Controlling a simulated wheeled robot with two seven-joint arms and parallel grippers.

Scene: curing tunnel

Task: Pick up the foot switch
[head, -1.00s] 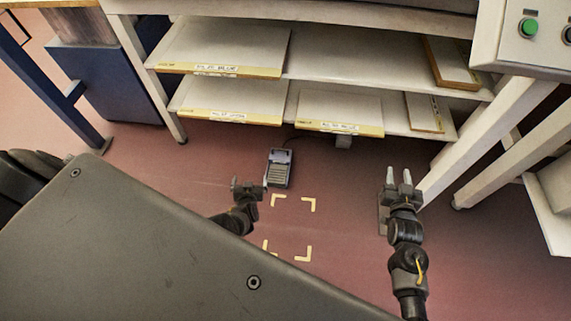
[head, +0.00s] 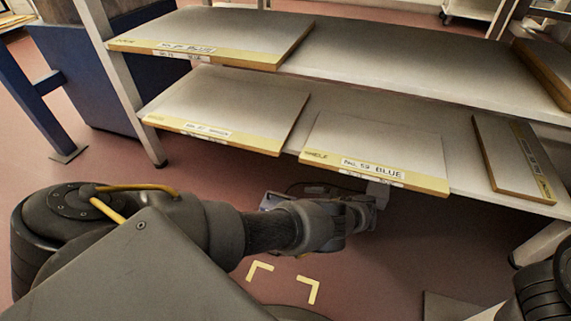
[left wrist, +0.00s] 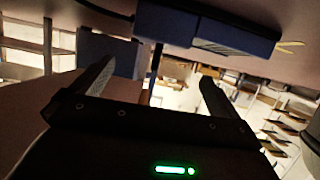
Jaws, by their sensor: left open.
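The foot switch (head: 272,201) lies on the floor below the lower shelf, mostly hidden behind my left arm in the head view. In the left wrist view the foot switch (left wrist: 180,25), a blue-grey block with a ribbed part, shows upside down just beyond the fingertips. My left gripper (left wrist: 157,72) is open with nothing between its fingers. In the head view my left gripper (head: 366,212) is low under the shelf, seen small, to the right of the visible bit of the switch. My right gripper is out of view; only part of that arm shows at lower right.
The lower shelf (head: 460,185) carries labelled boards (head: 385,150) and overhangs the floor close to my left arm. Yellow corner marks (head: 260,268) are on the floor. A blue cabinet (head: 95,85) stands at the left.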

